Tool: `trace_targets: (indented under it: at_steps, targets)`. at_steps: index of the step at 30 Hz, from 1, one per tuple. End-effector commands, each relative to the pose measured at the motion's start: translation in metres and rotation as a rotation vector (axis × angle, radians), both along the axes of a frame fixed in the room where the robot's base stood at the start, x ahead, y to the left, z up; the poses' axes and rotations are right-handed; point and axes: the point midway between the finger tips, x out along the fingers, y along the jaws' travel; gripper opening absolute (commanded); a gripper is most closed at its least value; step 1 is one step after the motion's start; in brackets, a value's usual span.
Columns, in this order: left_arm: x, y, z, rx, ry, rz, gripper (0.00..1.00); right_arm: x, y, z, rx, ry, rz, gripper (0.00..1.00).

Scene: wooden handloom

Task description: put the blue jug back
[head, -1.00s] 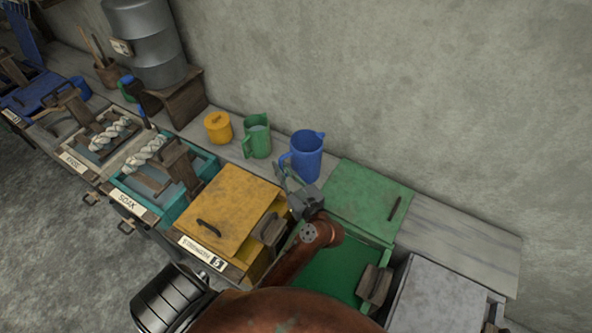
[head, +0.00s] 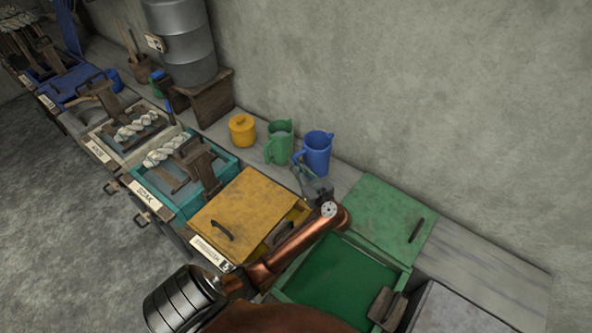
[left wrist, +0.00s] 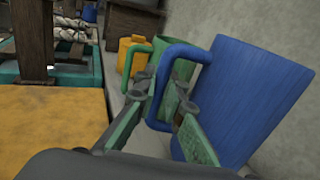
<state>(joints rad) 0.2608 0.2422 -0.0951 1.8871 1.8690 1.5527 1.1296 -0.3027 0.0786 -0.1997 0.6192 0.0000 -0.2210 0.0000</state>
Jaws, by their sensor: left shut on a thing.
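The blue jug (head: 317,154) is at the back shelf by the wall, to the right of a green jug (head: 279,148). Its handle faces left. My left gripper (head: 303,171) is at that handle. In the left wrist view the two fingertips (left wrist: 165,103) are closed on the handle of the blue jug (left wrist: 245,95), which looks tilted there. I cannot tell whether the jug's base touches the shelf. The green jug also shows in the left wrist view (left wrist: 182,72), behind the handle. My right gripper is not in view.
A lidded yellow pot (head: 242,130) stands left of the green jug. A yellow-lidded box (head: 246,208) and a green vat (head: 345,283) with its lid (head: 387,220) lie in front. The grey shelf (head: 495,262) is bare at the right. A metal drum (head: 182,45) stands farther left.

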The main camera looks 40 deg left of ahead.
Motion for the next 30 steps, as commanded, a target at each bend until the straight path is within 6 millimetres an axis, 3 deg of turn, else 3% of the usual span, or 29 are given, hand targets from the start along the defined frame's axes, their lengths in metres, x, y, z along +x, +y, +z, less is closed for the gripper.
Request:
trace_targets:
  at_steps: [4, 12, 24, 25, 30]
  targets:
    - [0.005, 0.005, -0.006, 0.004, -0.004, 0.000, 0.00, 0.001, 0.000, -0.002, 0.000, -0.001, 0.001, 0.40]
    - [0.008, 0.008, -0.039, 0.005, -0.004, -0.002, 0.00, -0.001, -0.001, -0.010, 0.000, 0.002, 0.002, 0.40]
    - [0.007, 0.008, -0.044, 0.002, -0.005, -0.001, 0.00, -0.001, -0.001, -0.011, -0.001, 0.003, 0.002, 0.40]
    - [0.007, 0.008, -0.046, 0.000, -0.001, -0.001, 0.10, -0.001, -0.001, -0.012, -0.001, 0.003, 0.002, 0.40]
    - [0.007, 0.008, -0.045, 0.001, -0.001, -0.001, 0.22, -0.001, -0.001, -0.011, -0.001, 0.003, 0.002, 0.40]
